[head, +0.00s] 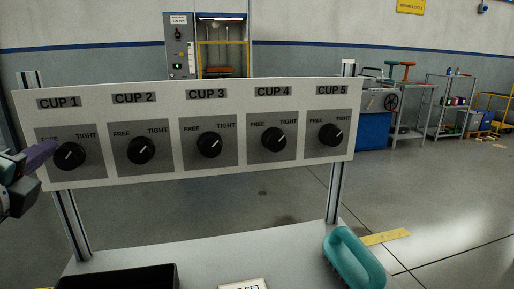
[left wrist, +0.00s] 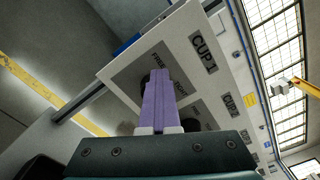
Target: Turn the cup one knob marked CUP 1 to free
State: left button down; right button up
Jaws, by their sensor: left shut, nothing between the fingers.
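The CUP 1 knob (head: 69,155) is a round black dial on a dark grey plate at the panel's left end. Its white pointer line slants up and right, toward the TIGHT mark. My left gripper (head: 50,146) comes in from the left edge, its purple fingers shut and empty, at the knob's upper left. It covers most of the FREE mark. In the left wrist view the closed fingers (left wrist: 158,78) lie in front of the CUP 1 plate (left wrist: 130,75) and hide most of the knob. I cannot tell whether they touch it. My right gripper is not in view.
The white panel (head: 200,176) also carries similar knobs for CUP 2 (head: 141,151) through CUP 5, on two metal posts. Below are a light table, a black bin (head: 118,277) and a teal looped object (head: 352,262). Open floor lies behind.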

pick_arm(q)
jog(key=shift+f, duration=0.3)
jog(key=shift+s+a+f+b, duration=0.1)
jog(key=shift+a+f+b, duration=0.3)
jog(key=shift+f, duration=0.4)
dwell(0.4)
jog(key=shift+a, duration=0.3)
jog(key=shift+s, duration=0.15)
jog(key=p+v, duration=0.1)
jog(key=v, duration=0.5)
jog(key=shift+a, duration=0.2)
